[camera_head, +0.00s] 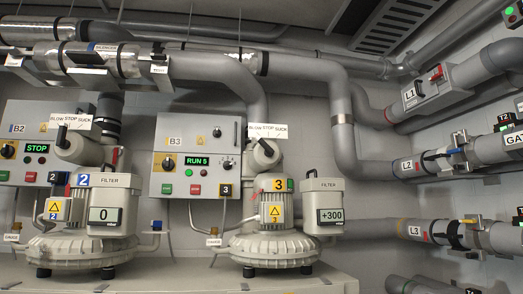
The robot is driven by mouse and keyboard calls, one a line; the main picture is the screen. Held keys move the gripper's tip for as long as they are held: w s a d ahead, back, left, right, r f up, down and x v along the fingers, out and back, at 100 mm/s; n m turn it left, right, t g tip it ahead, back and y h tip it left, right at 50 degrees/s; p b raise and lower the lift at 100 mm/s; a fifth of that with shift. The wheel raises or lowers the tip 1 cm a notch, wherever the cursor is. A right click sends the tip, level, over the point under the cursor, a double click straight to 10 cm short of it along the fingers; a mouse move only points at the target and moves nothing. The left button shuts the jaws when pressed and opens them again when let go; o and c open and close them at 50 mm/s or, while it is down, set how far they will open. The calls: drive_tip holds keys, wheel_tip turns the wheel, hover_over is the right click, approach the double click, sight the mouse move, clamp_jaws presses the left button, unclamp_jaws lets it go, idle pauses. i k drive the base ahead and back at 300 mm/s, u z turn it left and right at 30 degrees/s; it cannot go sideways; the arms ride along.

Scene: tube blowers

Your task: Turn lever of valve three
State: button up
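Blower 3 (274,240) stands right of centre on a pale bench, with a yellow 3 plate. Above it a grey valve (262,158) has a dark lever (257,136) in front of a "BLOW STOP SUCK" plate (280,131). The lever leans up and left; I cannot tell its exact mark. At the right, the pipe labelled L3 (414,230) carries a valve with a yellow-topped dark handle (468,225). I cannot tell which of these is valve three. My gripper is not in view.
Control box B3 (200,150) shows "RUN 5". The filter (322,213) beside blower 3 reads "+300". Blower 2 (82,245) and box B2 (30,140), showing "STOP", stand at left. Pipes L1 (409,96) and L2 (406,166) run at right. Large ducts cross overhead.

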sight(269, 151)
drive_tip(key=u, duration=0.65)
drive_tip(key=i, duration=0.85)
drive_tip(key=u, duration=0.75)
